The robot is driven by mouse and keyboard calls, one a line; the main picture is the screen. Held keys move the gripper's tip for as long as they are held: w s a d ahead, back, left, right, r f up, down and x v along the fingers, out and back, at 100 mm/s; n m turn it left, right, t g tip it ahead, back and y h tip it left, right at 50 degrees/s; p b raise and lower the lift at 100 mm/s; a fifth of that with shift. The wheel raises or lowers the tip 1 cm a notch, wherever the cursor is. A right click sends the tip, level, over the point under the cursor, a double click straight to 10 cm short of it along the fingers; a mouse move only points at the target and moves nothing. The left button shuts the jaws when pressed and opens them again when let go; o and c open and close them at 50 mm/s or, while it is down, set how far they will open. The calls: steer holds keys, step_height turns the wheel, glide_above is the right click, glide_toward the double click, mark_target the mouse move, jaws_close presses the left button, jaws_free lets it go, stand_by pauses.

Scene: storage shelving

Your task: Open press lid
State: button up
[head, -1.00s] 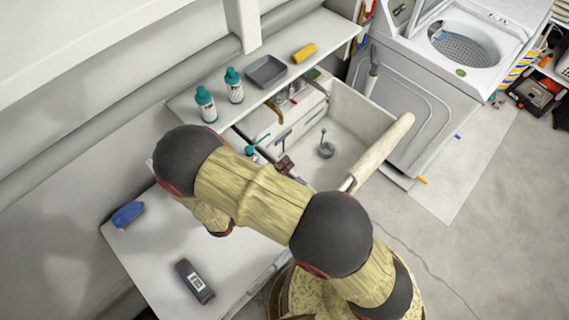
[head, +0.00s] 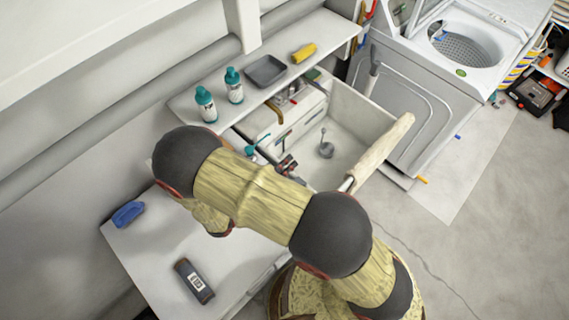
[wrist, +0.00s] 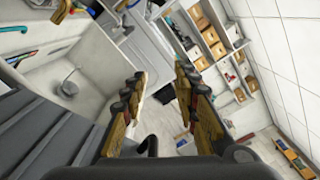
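I cannot pick out for certain a press or its lid in either view. A white top-loading machine (head: 420,100) stands at the upper right of the head view. Its round drum opening (head: 465,45) is exposed, and a raised lid-like panel (head: 428,9) is cut by the top edge. My gripper (wrist: 160,78) shows in the wrist view with its two fingers apart and nothing between them. Past the fingers are the floor and distant shelving. In the head view my arm hides most of the gripper, and only small dark parts show beside the sink.
Two teal-capped bottles (head: 206,105) and a grey tray (head: 266,70) stand on the ledge. A dark bottle (head: 194,281) lies on the near counter.

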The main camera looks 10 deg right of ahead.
steer(key=v, duration=1.2)
steer(key=shift+d, duration=0.15)
